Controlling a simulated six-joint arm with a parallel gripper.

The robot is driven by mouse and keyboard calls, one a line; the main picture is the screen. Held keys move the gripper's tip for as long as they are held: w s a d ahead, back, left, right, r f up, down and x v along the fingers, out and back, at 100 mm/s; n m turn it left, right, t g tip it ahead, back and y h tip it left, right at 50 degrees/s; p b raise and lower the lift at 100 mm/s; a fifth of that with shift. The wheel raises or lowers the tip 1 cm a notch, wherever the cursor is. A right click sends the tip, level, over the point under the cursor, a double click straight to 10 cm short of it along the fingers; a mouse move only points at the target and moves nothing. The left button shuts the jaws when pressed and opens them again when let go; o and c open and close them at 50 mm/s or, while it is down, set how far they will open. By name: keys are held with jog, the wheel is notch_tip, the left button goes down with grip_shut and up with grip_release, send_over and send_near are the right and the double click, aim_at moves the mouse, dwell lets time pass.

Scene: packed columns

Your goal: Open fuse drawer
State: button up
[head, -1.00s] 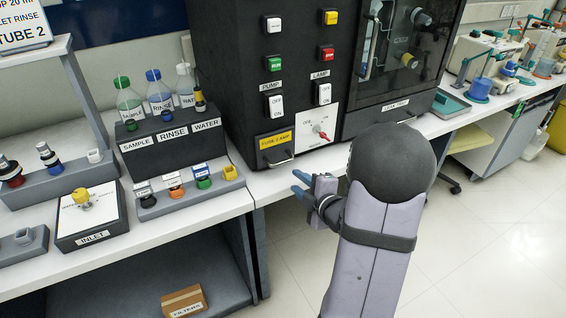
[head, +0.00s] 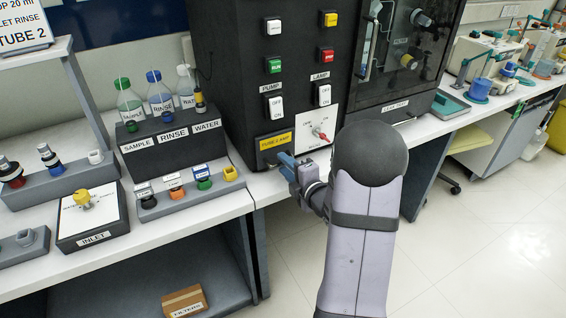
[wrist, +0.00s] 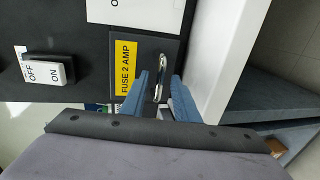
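The fuse drawer is a dark front with a yellow "FUSE 2 AMP" label (head: 275,141), low on the black cabinet; the label is also in the wrist view (wrist: 125,66). The drawer looks closed. Its metal bar handle (wrist: 161,68) stands beside the label in the wrist view. My gripper (head: 287,161) is at the drawer front. In the wrist view my gripper (wrist: 162,90) is open, with one blue finger on each side of the handle's near end. A gap shows between the fingers and the handle; contact cannot be told. In the head view the fingers cover most of the handle.
A PUMP switch (head: 275,106), LAMP switch (head: 323,94) and white dial panel (head: 316,128) sit above and beside the drawer. A rack of coloured caps (head: 188,194) stands to the left on the white bench. The bench edge is just below the drawer; open floor lies right.

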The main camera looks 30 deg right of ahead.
jog(key=shift+x, duration=0.9)
grip_shut()
